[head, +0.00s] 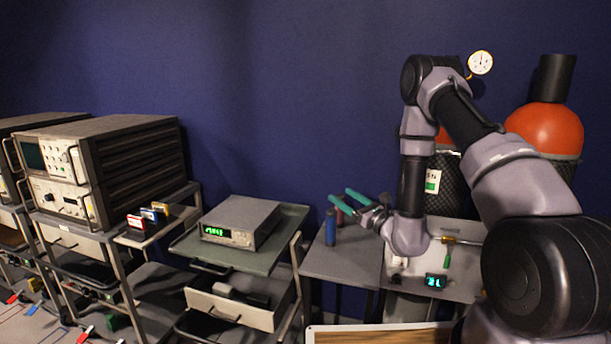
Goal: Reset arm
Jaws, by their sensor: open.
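My gripper (352,204) is in the head view, right of centre, at the end of my raised and bent arm. Its two teal fingers point left and stand apart, with nothing seen between them. It is in front of or above the grey table (343,266), close to a blue cylinder (331,228) and a dark red cylinder (340,213). I cannot tell whether a finger touches the red cylinder.
A bench meter (238,222) sits on a cart with an open drawer (232,305). Stacked instruments (100,165) stand at left. Orange tanks (547,128) and a gauge (481,62) are behind my arm.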

